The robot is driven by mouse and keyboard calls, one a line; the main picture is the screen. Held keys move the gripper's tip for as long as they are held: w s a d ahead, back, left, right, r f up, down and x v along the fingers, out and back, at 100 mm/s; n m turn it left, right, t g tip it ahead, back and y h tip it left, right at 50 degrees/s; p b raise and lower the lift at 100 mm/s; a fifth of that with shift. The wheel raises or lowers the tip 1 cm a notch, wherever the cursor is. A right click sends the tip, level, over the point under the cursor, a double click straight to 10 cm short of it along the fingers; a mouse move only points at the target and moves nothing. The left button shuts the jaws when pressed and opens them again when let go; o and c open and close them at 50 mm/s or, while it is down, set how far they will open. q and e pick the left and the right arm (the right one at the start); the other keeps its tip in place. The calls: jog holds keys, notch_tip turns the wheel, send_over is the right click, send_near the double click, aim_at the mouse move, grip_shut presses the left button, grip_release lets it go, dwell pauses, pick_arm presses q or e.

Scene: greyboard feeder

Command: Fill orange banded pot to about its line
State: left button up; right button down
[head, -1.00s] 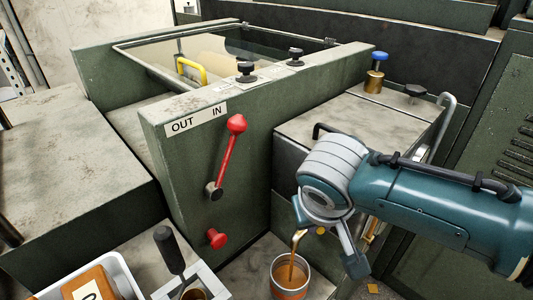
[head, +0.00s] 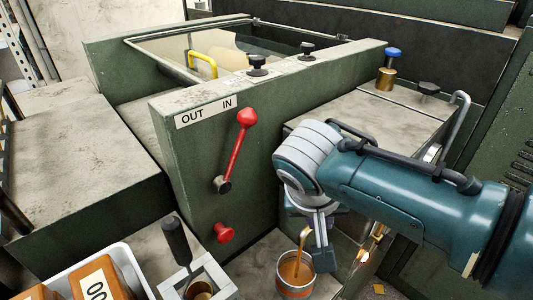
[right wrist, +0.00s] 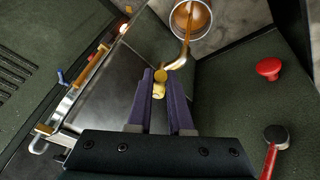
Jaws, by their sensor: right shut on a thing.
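The orange banded pot (head: 295,289) stands upright on a pale surface below the green machine. It also shows at the top of the right wrist view (right wrist: 203,17). Brown liquid (head: 297,270) is inside it, and a brown stream (head: 302,243) runs down into it from above. I cannot make out the fill line. My right gripper (head: 322,255) is beside the stream, just above and right of the pot. In the right wrist view its fingers (right wrist: 160,88) are shut on a small yellow tap handle (right wrist: 158,91). My left gripper is out of view.
A red-knobbed lever (head: 236,150) and a red knob (head: 223,232) stick out of the machine front. A square holder (head: 222,283) with a dark-handled tool (head: 177,240) stands left of the pot. A white tray (head: 129,262) holds brown blocks at lower left.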

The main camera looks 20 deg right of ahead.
jog(key=c, duration=0.8)
grip_release()
jog(key=shift+c, duration=0.2)
jog(key=p+v, duration=0.4)
jog(key=v, duration=0.6)
